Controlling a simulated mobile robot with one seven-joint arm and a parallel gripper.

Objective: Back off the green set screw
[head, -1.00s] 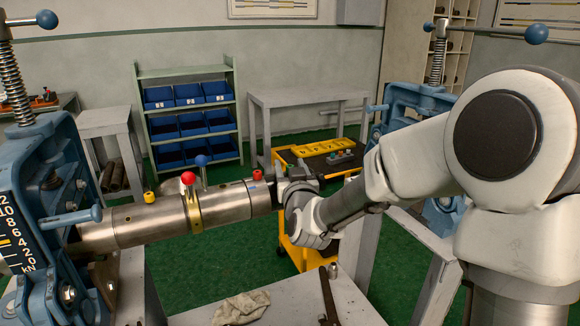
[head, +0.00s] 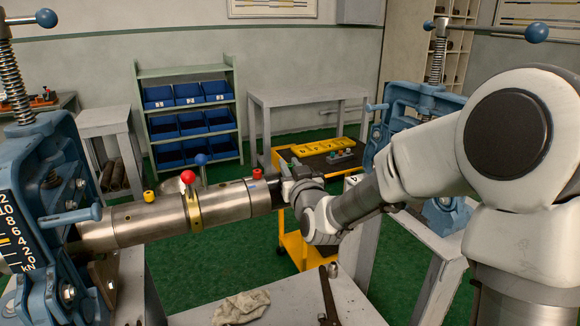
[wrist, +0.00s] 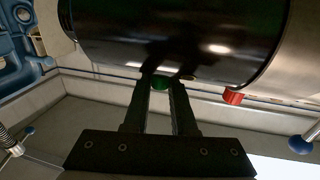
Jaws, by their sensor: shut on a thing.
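The green set screw (wrist: 160,83) shows in the wrist view at the dark end section of the pipe (wrist: 165,35). My gripper (wrist: 162,86) is shut on it, with a finger on either side; the fingers hide part of the screw. In the head view my gripper (head: 290,180) is at the right end of the steel pipe (head: 135,222), beside the dark section, and I cannot clearly make out the green screw there. A red set screw (head: 256,174) sits nearby on the pipe, and it also shows in the wrist view (wrist: 233,97).
A blue vise (head: 50,180) holds the pipe at the left; another blue vise (head: 405,115) stands at the right. A red-knobbed lever (head: 187,177), a blue-knobbed lever (head: 201,160) and a yellow screw (head: 149,196) stick up along the pipe. A rag (head: 240,308) lies on the bench.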

